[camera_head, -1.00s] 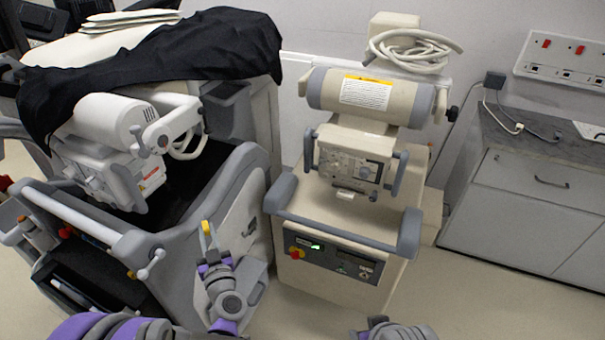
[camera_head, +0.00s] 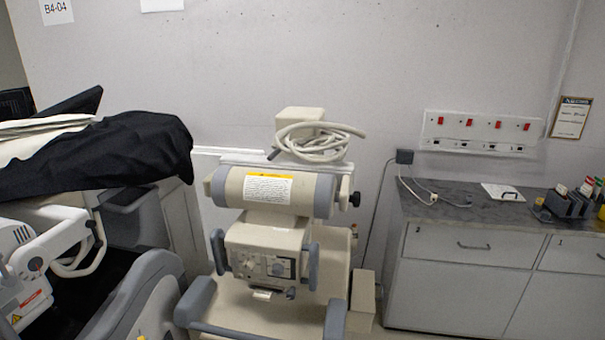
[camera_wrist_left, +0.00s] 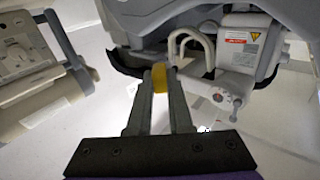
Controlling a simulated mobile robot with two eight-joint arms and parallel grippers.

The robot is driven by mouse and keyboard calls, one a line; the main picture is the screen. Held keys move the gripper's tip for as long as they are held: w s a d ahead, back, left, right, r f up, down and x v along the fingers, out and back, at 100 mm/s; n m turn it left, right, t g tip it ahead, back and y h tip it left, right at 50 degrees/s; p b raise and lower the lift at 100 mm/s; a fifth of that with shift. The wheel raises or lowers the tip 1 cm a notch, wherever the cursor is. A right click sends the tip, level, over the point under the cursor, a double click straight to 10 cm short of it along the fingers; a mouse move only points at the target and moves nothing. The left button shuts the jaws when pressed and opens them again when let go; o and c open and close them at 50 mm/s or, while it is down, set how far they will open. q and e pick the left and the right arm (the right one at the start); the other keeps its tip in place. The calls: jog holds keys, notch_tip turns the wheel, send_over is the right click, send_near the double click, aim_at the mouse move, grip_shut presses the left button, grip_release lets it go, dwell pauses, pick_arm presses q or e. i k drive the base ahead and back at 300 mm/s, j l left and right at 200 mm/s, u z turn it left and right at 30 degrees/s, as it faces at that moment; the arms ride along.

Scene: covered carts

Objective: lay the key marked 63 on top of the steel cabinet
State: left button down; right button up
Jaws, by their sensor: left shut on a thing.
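In the left wrist view my left gripper (camera_wrist_left: 160,78) is shut on a small yellow piece (camera_wrist_left: 159,77), held between its fingertips. It may be the key or its tag; no number can be read on it. The grey cabinet (camera_head: 455,285) stands at the right of the head view, with drawers and a dark, flat top (camera_head: 455,209). It is the only cabinet in sight; I cannot tell its material. My right gripper is in neither view.
On the cabinet top lie a white plate or paper (camera_head: 503,192), a cable (camera_head: 437,195) and a dark holder with cards (camera_head: 568,204). A beige machine cart (camera_head: 268,252) stands left of the cabinet. A cart under black cloth (camera_head: 120,152) is at far left.

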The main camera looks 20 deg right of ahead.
aim_at(485, 214)
jog(key=l+z, duration=0.1)
jog(key=l, duration=0.5)
jog(key=i+l, duration=0.1)
jog(key=l, duration=0.5)
jog(key=i+l+z, duration=0.15)
jog(key=l, duration=0.45)
jog(key=i+l, duration=0.1)
jog(key=l, duration=0.3)
jog(key=i+l+z, duration=0.1)
jog(key=l, duration=0.35)
jog(key=i+l+z, duration=0.1)
jog(key=i+l, duration=0.6)
jog(key=i, duration=0.25)
jog(key=i+l+z, duration=0.15)
jog(key=i+l, duration=0.2)
jog(key=i, duration=0.15)
